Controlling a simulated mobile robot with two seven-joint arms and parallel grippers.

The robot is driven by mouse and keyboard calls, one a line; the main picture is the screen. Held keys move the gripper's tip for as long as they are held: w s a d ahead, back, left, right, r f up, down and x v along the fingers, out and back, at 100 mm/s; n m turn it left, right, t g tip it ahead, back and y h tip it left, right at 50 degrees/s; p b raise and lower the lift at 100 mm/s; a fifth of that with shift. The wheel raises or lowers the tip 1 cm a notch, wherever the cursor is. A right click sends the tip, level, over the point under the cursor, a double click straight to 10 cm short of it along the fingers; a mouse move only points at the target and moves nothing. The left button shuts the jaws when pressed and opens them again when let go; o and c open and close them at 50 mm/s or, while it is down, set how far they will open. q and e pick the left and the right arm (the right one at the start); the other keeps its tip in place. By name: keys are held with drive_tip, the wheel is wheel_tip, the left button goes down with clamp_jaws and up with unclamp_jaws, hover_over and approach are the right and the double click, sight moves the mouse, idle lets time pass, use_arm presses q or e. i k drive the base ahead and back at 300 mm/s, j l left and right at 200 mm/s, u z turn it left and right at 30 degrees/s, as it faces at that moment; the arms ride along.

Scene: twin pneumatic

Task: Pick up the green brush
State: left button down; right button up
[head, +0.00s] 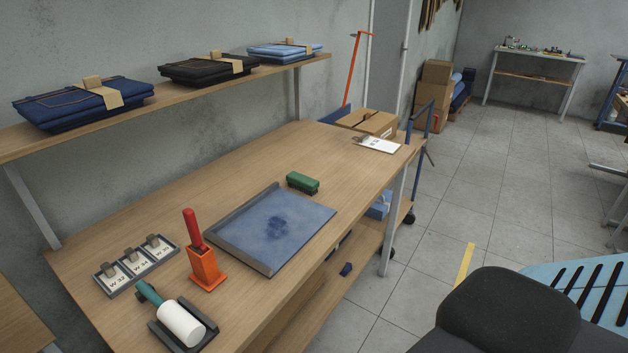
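The green brush (302,183) lies on the wooden workbench (345,174), just behind the far corner of a shallow grey tray (240,260) that holds blue cloth. It is a small block with a green top and a darker lower part. It appears apart from the tray. Neither of my grippers shows in the head view, so nothing is seen holding the brush.
An orange holder (205,271) with a red-handled tool, a labelled tray (137,266) and a white roller (181,323) stand at the bench's near left. A clipboard (377,145) lies at the far end. A shelf (180,98) with folded jeans overhangs the back. A dark chair (505,312) stands right.

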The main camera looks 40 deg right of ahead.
sight(302, 183)
drive_tip(key=l, duration=1.35)
drive_tip(key=k, duration=0.05)
